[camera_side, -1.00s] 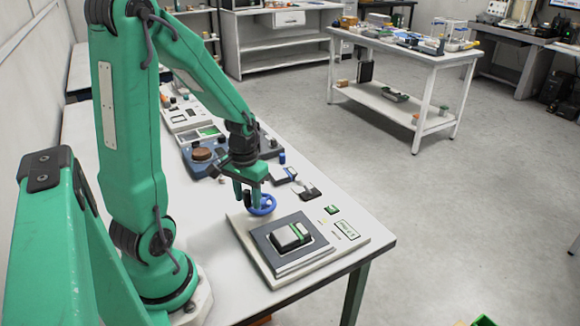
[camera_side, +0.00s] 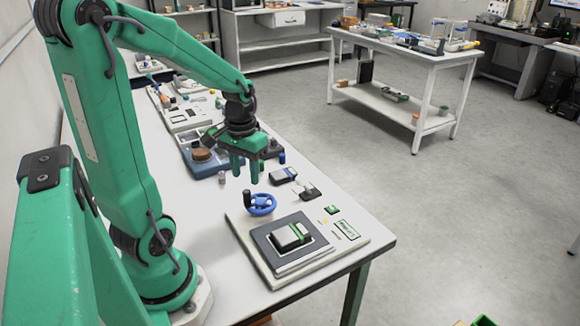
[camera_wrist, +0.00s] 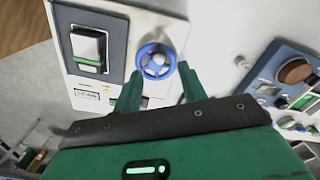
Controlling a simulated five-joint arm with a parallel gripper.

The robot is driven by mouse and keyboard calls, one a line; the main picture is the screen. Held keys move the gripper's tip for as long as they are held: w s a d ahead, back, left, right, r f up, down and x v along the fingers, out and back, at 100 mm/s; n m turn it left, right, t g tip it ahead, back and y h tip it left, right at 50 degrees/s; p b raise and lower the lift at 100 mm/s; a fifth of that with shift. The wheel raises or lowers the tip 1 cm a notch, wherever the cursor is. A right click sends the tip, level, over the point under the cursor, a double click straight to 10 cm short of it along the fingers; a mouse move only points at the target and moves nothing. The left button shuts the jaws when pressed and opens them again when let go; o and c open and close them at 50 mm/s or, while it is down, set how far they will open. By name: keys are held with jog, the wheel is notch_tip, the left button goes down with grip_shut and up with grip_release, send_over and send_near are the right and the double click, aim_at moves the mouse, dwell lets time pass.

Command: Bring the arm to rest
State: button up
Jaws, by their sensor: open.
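My gripper (camera_side: 245,172) is green and hangs fingers-down above the white table (camera_side: 228,281). It is open, with nothing between its fingers. The fingers also show in the wrist view (camera_wrist: 161,92), spread apart. A blue handwheel with a dark knob (camera_side: 260,208) sits at the back left corner of a pale panel, below the fingers and apart from them. In the wrist view the blue wheel (camera_wrist: 142,63) shows beyond the fingertips.
The panel (camera_side: 355,247) carries a grey plate with a black, white and green block (camera_side: 289,238). Small devices (camera_side: 284,176) and a blue instrument with a brown knob (camera_side: 202,155) stand behind my gripper. Another table (camera_side: 440,60) stands at the back right.

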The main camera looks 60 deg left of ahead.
jog(key=shift+r, duration=0.15)
jog(key=shift+w+d+r, duration=0.1)
jog(key=shift+d+r, duration=0.25)
jog(key=shift+d, duration=0.05)
jog(key=s+d+r+m+t, duration=0.2)
jog(key=d+r+m+t, duration=0.3)
jog(key=d+r, duration=0.4)
jog(key=d, duration=0.4)
jog(key=shift+s+d+r+t, duration=0.3)
jog(key=shift+s+d+r, duration=0.05)
jog(key=shift+s, duration=0.05)
dwell(0.4)
